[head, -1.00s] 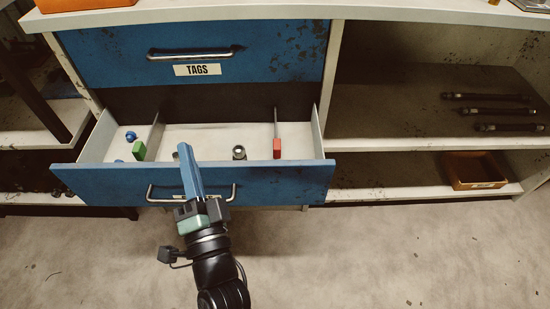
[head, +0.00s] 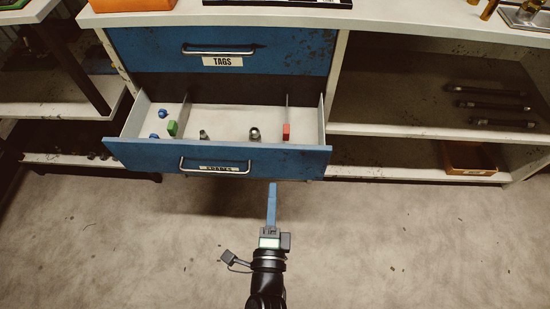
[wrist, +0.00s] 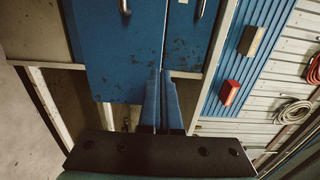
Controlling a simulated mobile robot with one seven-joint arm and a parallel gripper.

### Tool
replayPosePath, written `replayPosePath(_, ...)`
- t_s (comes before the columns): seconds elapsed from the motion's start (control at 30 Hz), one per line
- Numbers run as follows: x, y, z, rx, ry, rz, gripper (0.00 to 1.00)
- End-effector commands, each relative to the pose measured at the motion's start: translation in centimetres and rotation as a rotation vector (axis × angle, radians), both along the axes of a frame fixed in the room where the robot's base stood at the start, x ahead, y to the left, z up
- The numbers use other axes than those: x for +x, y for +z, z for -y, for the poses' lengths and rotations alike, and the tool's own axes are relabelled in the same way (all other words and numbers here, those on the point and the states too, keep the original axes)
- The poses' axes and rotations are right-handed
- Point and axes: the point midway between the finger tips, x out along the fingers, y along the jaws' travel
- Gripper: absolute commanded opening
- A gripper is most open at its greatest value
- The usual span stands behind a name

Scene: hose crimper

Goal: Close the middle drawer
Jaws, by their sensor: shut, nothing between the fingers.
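The middle drawer (head: 140,155) stands pulled out below the closed TAGS drawer (head: 140,50). Its blue front has a metal bar handle (head: 215,172) that partly covers a label. Inside, between dividers, lie blue pieces (head: 162,111), a green block (head: 172,128), a red block (head: 286,132) and dark metal fittings (head: 254,134). My gripper (head: 272,190) is shut and empty. Its blue fingers point at the cabinet, just below the right part of the drawer front in the head view. I see no contact. In the wrist view, the fingers (wrist: 165,95) overlap blue cabinet fronts (wrist: 120,60).
Open shelves to the right hold dark rods (head: 490,104) and an orange bin (head: 470,158). A countertop (head: 400,28) with items runs above. The floor (head: 400,240) in front is clear. The wrist view shows a blue panel with a red block (wrist: 230,92) and coiled hoses (wrist: 294,112).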

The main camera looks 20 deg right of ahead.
Motion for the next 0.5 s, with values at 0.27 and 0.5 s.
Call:
replayPosePath(0.27, 5.6, -0.1, 1.7, 0.0, 0.0, 0.003, 0.0)
replayPosePath(0.5, 8.2, -0.1, 2.6, 0.0, 0.001, 0.0, 0.0)
